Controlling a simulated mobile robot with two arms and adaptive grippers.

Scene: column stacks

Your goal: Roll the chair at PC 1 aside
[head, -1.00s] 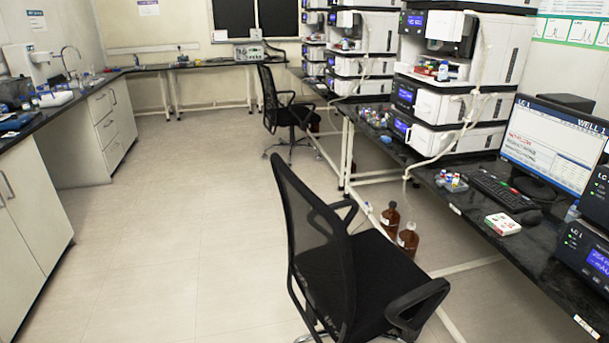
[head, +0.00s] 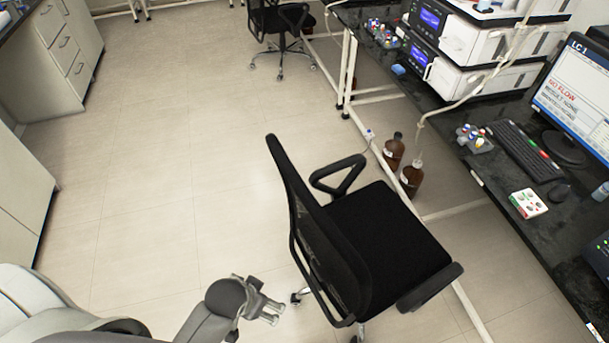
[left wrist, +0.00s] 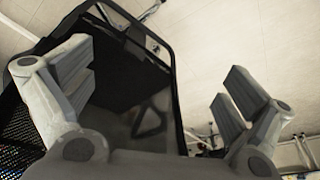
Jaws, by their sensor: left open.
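The black office chair (head: 385,235) stands at the bench by the computer monitor (head: 577,95). Its mesh back is on the left side and its seat faces the bench. My left gripper (head: 271,307) is low at the left of the chair, beside the backrest and apart from it, above the floor. In the left wrist view, my left gripper (left wrist: 150,78) has its fingers spread with nothing held. The chair (left wrist: 110,75) fills the left and middle of that view, behind the fingers. The contact between fingers and chair cannot be judged there. My right gripper is not in view.
Brown bottles (head: 411,178) stand on the floor under the bench (head: 480,185), near the chair's far side. A second black chair (head: 280,20) is farther back. White drawers (head: 68,50) line the left. The floor (head: 170,190) left of the chair is clear.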

